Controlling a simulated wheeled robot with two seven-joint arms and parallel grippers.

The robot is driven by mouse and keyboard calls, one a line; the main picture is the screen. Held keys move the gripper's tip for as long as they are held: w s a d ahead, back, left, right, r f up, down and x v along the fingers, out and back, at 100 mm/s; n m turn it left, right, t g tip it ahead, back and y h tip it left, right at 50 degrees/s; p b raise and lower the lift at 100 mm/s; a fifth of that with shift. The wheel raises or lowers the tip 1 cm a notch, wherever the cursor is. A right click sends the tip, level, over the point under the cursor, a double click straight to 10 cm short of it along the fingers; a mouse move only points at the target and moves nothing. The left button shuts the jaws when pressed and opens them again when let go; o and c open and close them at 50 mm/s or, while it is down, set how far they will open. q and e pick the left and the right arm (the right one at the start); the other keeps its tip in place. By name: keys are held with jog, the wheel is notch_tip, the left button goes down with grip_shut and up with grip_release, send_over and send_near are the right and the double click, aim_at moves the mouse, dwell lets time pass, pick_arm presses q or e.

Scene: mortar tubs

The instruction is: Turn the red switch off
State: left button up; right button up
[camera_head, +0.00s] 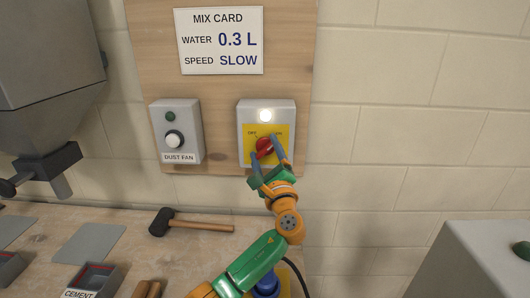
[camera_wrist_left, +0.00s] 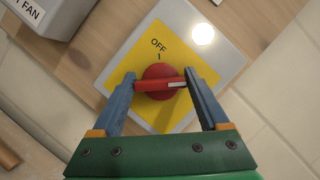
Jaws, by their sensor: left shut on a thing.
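The red switch (camera_head: 264,147) is a round knob with a raised bar on a yellow plate (camera_head: 246,156), on a grey box at the wall board. In the wrist view the red switch (camera_wrist_left: 158,72) has a white mark on its bar pointing right, away from the OFF label (camera_wrist_left: 158,45) and toward the side where the head view shows ON. My left gripper (camera_head: 265,144) is shut on the switch, with one blue finger at each end of the bar. The lamp (camera_head: 265,116) above the plate glows white. My right gripper is not in view.
A dust fan box (camera_head: 190,117) with a white knob is left of the switch box. A mix card (camera_head: 220,40) hangs above. A mallet (camera_head: 203,225), a cement tub (camera_head: 96,276) and grey plates lie on the bench below. A grey hopper (camera_head: 45,60) is at left.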

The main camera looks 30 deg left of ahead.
pick_arm(q)
jog(key=shift+n, duration=0.3)
jog(key=n+g+b, duration=0.1)
jog(key=n, duration=0.2)
jog(key=shift+g, duration=0.3)
jog(key=shift+n+g, duration=0.4)
jog(key=shift+n, duration=0.8)
jog(key=n, duration=0.2)
jog(key=shift+r+n+g+h, duration=0.15)
jog(key=shift+n+g+h, duration=0.15)
jog(key=shift+g+h, duration=0.1)
jog(key=n+h+p, duration=0.1)
jog(key=n, duration=0.3)
jog(key=shift+r+g, duration=0.1)
jog(key=shift+g, duration=0.2)
jog(key=n+h+p, duration=0.2)
jog(key=n, duration=0.2)
jog(key=shift+h, duration=0.3)
